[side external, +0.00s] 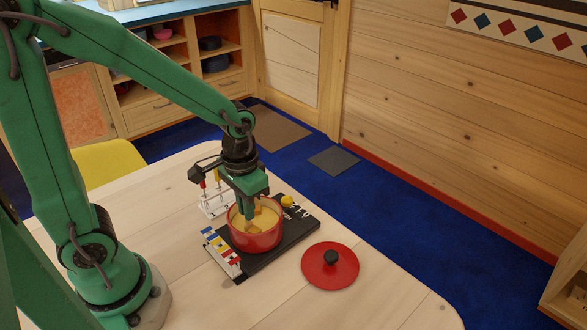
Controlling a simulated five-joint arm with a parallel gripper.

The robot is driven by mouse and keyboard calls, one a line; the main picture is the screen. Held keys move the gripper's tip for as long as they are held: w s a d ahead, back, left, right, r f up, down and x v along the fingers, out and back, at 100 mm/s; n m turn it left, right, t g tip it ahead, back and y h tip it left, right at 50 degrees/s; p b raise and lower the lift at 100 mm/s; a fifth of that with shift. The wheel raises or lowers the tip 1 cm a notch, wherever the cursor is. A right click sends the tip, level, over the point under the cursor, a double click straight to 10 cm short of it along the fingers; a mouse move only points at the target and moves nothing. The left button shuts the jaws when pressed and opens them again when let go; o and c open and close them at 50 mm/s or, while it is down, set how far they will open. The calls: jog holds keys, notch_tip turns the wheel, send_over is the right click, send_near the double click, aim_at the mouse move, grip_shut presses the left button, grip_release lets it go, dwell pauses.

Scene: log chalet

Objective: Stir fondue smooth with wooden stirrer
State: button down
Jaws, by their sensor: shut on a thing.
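A red pot (256,241) stands on a black base (288,243) on the table. Yellow fondue (268,221) fills it, with tan-brown patches showing at the surface. My gripper (249,212) points down over the pot with its fingertips at the opening. It is shut on the wooden stirrer, which is mostly hidden by the fingers and the fondue. How deep the stirrer reaches cannot be seen. The red lid (316,271) with a black knob lies flat on the table, right of the pot and apart from it.
A white rack (213,206) with red- and yellow-handled forks stands behind the pot. A strip with coloured squares (222,252) lies at the base's left edge. A small yellow knob (288,201) is at the base's back right. The table's (375,300) front right is clear.

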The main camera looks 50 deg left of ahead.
jog(key=shift+w+d, duration=0.25)
jog(key=shift+d, duration=0.3)
jog(key=shift+w+d, duration=0.2)
jog(key=shift+w, duration=0.25)
jog(key=shift+w+d, duration=0.2)
jog(key=shift+w, duration=0.25)
jog(key=shift+w+a, duration=0.2)
jog(key=shift+w, duration=0.25)
jog(key=shift+w+a, duration=0.2)
jog(key=shift+w, duration=0.25)
jog(key=shift+a, duration=0.1)
